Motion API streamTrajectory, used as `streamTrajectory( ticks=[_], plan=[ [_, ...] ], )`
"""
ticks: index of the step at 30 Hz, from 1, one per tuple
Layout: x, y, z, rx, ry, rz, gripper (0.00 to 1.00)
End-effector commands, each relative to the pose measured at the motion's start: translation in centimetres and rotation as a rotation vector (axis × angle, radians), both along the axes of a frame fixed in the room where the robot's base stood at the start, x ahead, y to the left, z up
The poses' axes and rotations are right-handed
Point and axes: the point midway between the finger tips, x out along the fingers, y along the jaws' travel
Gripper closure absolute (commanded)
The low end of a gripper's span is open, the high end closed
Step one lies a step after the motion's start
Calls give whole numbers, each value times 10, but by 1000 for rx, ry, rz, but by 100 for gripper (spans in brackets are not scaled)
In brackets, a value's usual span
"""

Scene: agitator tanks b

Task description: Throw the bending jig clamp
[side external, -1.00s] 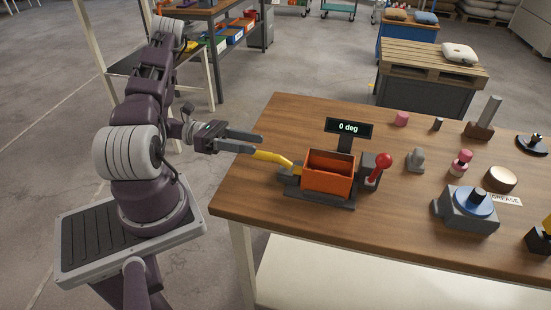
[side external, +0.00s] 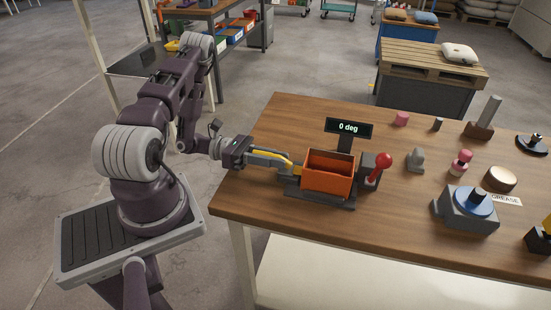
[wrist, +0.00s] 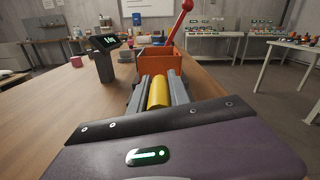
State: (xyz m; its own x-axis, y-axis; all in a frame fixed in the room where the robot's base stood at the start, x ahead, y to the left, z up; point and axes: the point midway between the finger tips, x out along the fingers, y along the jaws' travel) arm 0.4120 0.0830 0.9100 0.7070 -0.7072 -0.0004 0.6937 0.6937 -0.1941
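The bending jig has an orange open-topped box (side external: 328,176) on a dark base, with a yellow handle (side external: 287,160) at its left and a red-knobbed lever (side external: 376,170) at its right. The lever leans up and right. Which of these is the clamp is not marked. My gripper (side external: 278,160) is level, with its fingers on either side of the yellow handle. In the wrist view, the yellow handle (wrist: 158,92) lies lengthwise between the fingers (wrist: 159,95), with the orange box (wrist: 160,62) straight ahead. The fingers look open, with little room beside the handle.
A display (side external: 348,128) reading "0 deg" stands behind the box. To the right are a grey block (side external: 416,161), a pink-topped piece (side external: 461,163) and a grey unit with a blue disc (side external: 467,215). The table's front left (side external: 240,205) is bare.

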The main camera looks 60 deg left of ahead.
Motion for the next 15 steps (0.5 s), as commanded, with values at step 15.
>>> streamTrajectory(
  ticks=[15],
  plan=[
    [0,1,0,0,0,1,100]
  ],
)
